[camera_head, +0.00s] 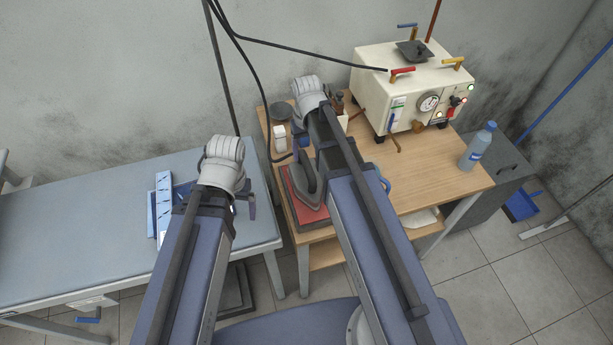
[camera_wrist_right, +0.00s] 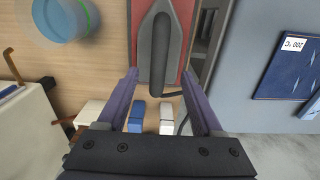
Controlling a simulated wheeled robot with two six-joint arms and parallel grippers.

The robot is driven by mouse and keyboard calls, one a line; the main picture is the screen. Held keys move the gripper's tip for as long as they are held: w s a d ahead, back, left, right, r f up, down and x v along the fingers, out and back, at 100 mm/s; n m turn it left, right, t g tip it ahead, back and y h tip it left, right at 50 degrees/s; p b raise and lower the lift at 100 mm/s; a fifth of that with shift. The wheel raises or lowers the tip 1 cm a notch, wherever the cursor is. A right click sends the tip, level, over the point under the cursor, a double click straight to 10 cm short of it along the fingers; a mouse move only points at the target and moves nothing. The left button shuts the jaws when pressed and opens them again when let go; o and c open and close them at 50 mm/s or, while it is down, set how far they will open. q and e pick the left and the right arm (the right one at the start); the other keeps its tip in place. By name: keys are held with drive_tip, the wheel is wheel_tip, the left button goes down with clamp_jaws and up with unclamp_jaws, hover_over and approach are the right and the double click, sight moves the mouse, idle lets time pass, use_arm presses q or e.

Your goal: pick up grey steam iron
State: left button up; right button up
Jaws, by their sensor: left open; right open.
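The grey steam iron (camera_head: 304,181) rests on a red pad (camera_head: 309,212) at the left side of the wooden table, partly hidden by my right arm in the head view. In the right wrist view the iron (camera_wrist_right: 161,22) lies ahead of my right gripper (camera_wrist_right: 160,75). Its two purple fingers are apart, one on each side of the iron's near end, with nothing visibly held; contact cannot be told. My left gripper (camera_head: 245,206) hangs by the right edge of the grey ironing table, mostly hidden by its own wrist, with a purple finger showing.
A cream steam boiler (camera_head: 398,83) stands at the back of the wooden table (camera_head: 425,172), with a water bottle (camera_head: 477,147) at its right. A blue round object (camera_wrist_right: 62,18) is left of the iron. Blue panels (camera_head: 164,203) lie on the grey table (camera_head: 80,225). Black cables hang behind.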

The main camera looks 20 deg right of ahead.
sight(308, 164)
use_arm(q)
drive_tip(key=shift+f+b, duration=1.05)
drive_tip(key=shift+f, duration=0.2)
use_arm(e)
drive_tip(key=shift+f, duration=1.25)
use_arm(q)
drive_tip(key=shift+f, duration=0.1)
use_arm(e)
drive_tip(key=shift+f, duration=0.1)
use_arm(q)
wheel_tip(308, 164, down, 5)
drive_tip(key=b, duration=0.5)
use_arm(e)
wheel_tip(308, 164, down, 5)
drive_tip(key=shift+d+f, duration=0.1)
clamp_jaws()
